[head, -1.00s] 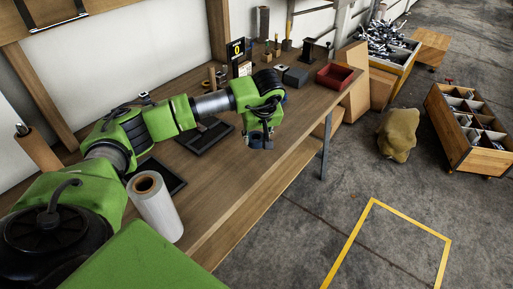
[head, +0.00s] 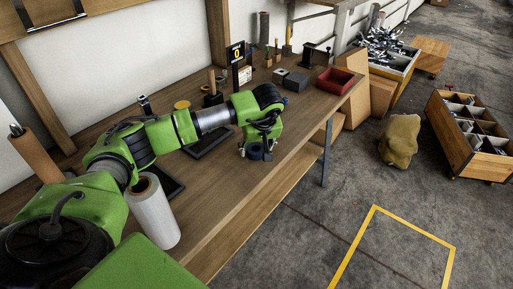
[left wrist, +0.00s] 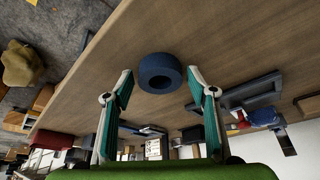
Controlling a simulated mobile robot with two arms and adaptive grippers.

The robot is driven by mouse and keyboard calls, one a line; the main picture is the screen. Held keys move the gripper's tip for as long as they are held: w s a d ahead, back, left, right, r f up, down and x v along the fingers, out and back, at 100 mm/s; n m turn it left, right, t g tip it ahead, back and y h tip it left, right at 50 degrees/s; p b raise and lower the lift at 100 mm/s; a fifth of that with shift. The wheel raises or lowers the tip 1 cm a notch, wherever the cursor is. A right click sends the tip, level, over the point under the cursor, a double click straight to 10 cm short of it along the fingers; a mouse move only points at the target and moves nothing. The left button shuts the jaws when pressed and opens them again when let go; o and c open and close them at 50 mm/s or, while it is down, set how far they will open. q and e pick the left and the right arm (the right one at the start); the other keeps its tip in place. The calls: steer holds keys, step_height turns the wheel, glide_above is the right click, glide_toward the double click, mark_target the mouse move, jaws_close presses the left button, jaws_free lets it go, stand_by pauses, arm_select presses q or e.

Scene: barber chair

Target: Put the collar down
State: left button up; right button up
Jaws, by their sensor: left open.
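The collar is a thick dark blue ring (left wrist: 160,73) with a round hole. In the left wrist view it rests on the wooden workbench (left wrist: 215,45), between and just beyond my fingertips, with a gap on each side. In the head view the collar (head: 256,152) shows under my left gripper (head: 260,143), partly hidden by the fingers. My left gripper is open, low over the bench near its front edge. My right gripper is not in view.
A red bin (head: 335,80) and a grey block (head: 296,81) stand farther along the bench. A black tray (head: 208,139) lies left of the gripper. A white roll (head: 155,212) stands near the front edge. Bare bench lies around the collar.

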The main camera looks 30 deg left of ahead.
arm_select(q)
steer(key=shift+r+p, duration=0.45)
steer(key=shift+r, duration=0.05)
steer(key=p+v, duration=0.7)
steer(key=v, duration=0.4)
steer(key=shift+p, duration=0.35)
steer(key=shift+s+d, duration=0.1)
steer(key=shift+s, duration=0.1)
